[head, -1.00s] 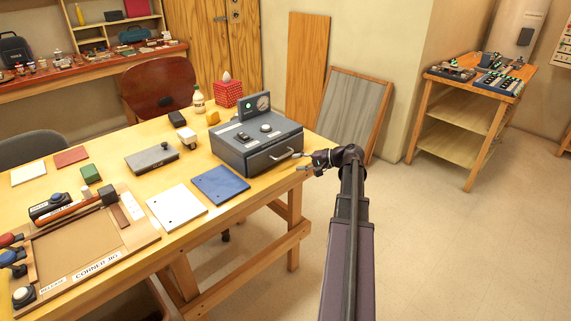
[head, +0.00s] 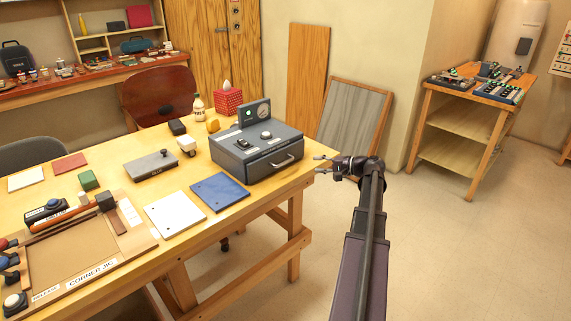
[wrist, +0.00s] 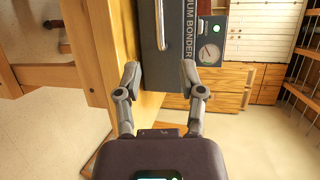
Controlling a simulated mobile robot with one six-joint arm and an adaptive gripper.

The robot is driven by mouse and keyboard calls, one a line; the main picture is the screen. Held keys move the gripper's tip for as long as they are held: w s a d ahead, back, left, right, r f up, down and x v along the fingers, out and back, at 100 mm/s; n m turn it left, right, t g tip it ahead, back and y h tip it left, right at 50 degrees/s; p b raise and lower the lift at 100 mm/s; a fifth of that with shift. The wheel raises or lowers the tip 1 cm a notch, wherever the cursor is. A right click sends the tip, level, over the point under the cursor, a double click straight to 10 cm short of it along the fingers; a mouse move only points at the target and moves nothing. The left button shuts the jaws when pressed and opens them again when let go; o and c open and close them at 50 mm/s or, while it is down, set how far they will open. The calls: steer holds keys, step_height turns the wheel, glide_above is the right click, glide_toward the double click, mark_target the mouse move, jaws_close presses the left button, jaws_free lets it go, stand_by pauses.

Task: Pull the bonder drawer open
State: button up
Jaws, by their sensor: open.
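The dark grey bonder (head: 232,158) stands at the right end of the wooden table, with a gauge and a green light on its raised panel. Its drawer front looks flush with the body, with a pale bar handle (head: 283,162) across it. My gripper (head: 321,164) is open and empty, just right of the handle and apart from it, beyond the table's edge. In the wrist view the handle (wrist: 160,30) lies ahead of the gap between my open fingers (wrist: 159,68), and the bonder front (wrist: 149,62) carries the lettering "UM BONDER".
A blue plate (head: 219,192) and a white plate (head: 174,215) lie left of the bonder on the table (head: 240,212). The floor right of the table is clear up to a wooden cart (head: 470,130).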

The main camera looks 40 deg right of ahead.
mark_target(285, 163)
steer(key=b+x, duration=0.2)
steer(key=x, duration=1.1)
steer(key=shift+w+a, duration=0.1)
steer(key=shift+w, duration=0.05)
jaws_close()
